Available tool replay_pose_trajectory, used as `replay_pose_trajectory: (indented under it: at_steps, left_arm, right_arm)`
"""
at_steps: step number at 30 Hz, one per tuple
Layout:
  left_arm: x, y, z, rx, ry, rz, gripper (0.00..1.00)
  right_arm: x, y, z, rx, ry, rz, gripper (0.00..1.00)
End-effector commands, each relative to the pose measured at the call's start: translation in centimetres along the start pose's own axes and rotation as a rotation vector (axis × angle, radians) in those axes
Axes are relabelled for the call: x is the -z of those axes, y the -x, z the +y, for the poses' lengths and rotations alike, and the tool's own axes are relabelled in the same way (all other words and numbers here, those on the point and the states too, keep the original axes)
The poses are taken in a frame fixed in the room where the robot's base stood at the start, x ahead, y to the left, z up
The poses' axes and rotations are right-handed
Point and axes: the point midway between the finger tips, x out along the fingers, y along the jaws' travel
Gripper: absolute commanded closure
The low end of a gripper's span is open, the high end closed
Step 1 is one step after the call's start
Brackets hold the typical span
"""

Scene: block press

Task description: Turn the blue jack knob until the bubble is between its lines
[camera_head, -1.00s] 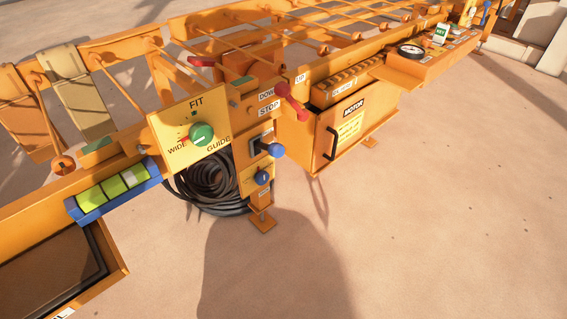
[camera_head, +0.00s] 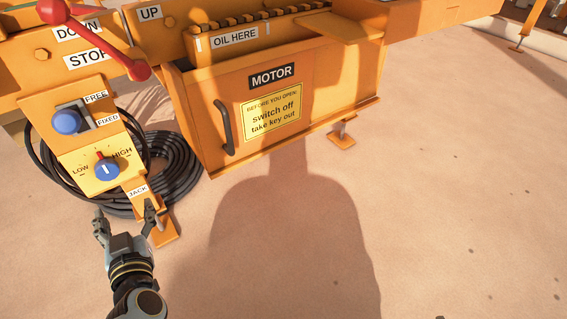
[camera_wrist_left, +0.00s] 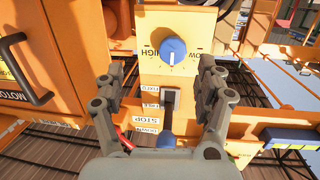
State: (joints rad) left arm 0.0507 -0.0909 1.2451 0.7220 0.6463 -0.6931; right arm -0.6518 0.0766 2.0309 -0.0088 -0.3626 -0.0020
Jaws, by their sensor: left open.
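The blue jack knob (camera_head: 107,169) sits on the orange panel between LOW and HIGH, above the JACK label. Its white mark lies near the middle of the scale. It also shows upside down in the left wrist view (camera_wrist_left: 172,50). My left gripper (camera_head: 126,212) is open and empty, just below the knob and apart from it. In the wrist view the knob is beyond and between the open fingers (camera_wrist_left: 161,72). The bubble level is out of the head view. A blue bar (camera_wrist_left: 290,138) in the wrist view may be its housing; no bubble can be read.
A blue-knobbed FREE/FIXED lever (camera_head: 66,122) sticks out above the jack knob, and a red-ended lever (camera_head: 110,45) above that. The MOTOR box (camera_head: 270,110) stands to the right. The floor in front is clear.

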Motion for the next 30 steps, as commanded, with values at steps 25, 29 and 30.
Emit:
replay_pose_trajectory:
  at_steps: [25, 29, 30]
  left_arm:
    - [1.5, -7.0, -1.7, 0.124, 0.033, 0.101, 0.28]
    - [1.7, -9.6, -2.0, 0.124, 0.033, 0.101, 0.28]
    - [1.8, -10.2, -2.0, 0.123, 0.033, 0.099, 0.28]
  right_arm:
    - [1.2, 0.6, -0.8, 0.005, 0.009, 0.252, 1.00]
    - [3.3, 0.8, -1.0, 0.005, 0.019, 0.402, 1.00]
    - [4.1, 1.0, -1.1, 0.005, 0.022, 0.449, 1.00]
